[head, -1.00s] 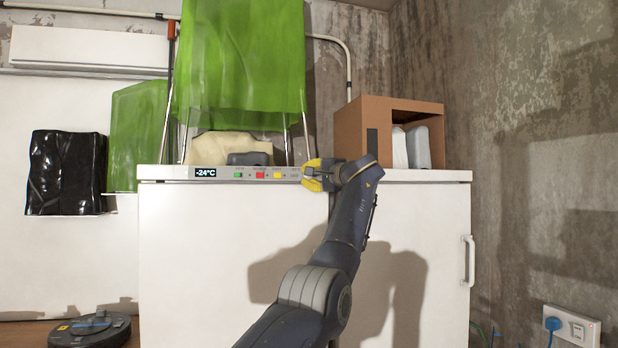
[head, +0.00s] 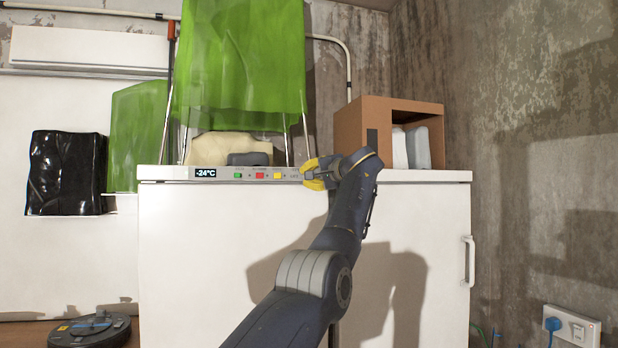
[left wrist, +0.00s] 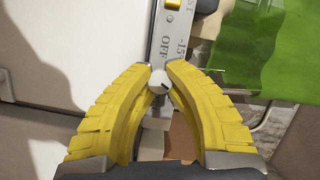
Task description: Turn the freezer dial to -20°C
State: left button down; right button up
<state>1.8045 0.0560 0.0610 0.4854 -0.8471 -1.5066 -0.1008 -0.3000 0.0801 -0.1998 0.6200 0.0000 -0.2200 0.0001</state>
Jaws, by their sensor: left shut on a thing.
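The white chest freezer (head: 230,250) has a grey control strip along its top front edge. The display (head: 205,173) on the strip's left end reads -24°C. My left gripper (head: 310,173) is at the strip's right part, with yellow fingers. In the left wrist view, its fingertips close on both sides of a small round pale dial (left wrist: 160,80) with a dark pointer mark. The words OFF and -15 show on the strip beside the dial; other dial markings are hidden. The right gripper is not in view.
Green, red and yellow buttons (head: 260,175) lie along the strip left of my gripper. A door handle (head: 469,260) sticks out at the right.

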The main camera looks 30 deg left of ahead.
pick_arm(q)
jog(key=c, duration=1.2)
grip_release()
jog(key=shift+o, duration=0.2)
jog(key=f+v, duration=0.1)
jog(key=v, duration=1)
jog(key=shift+s+d+r, duration=0.2)
jog(key=shift+d+r, duration=0.2)
jog(key=shift+r, duration=0.1)
